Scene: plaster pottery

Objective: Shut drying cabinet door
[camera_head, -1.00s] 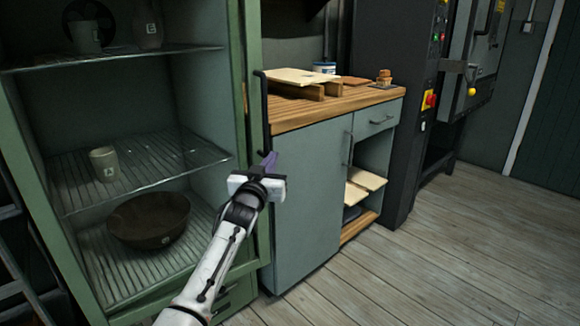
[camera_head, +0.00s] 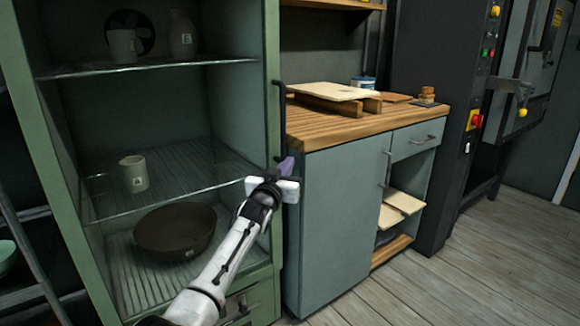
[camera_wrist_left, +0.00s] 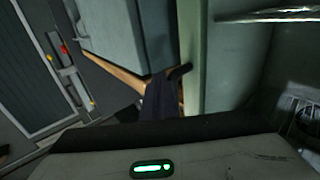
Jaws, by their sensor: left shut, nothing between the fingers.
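The green drying cabinet (camera_head: 75,230) stands at left in the head view, its shelves in plain sight. Its door (camera_head: 272,95) seems to stand open, seen nearly edge-on at the cabinet's right side. A black bar handle (camera_head: 282,120) is on its right face. My left gripper (camera_head: 287,166) is shut and empty, its purple fingertips close to the handle's lower end. In the left wrist view the dark fingers (camera_wrist_left: 162,98) overlap the handle (camera_wrist_left: 180,72) beside the pale green door edge (camera_wrist_left: 191,50); I cannot tell whether they touch. My right gripper is out of view.
Inside the cabinet are a brown bowl (camera_head: 175,232), a cup (camera_head: 133,174) and more pots on the top shelf. A wood-topped workbench (camera_head: 345,132) stands close on the right. A dark machine (camera_head: 462,130) is beyond it. Bare floor (camera_head: 470,260) lies at front right.

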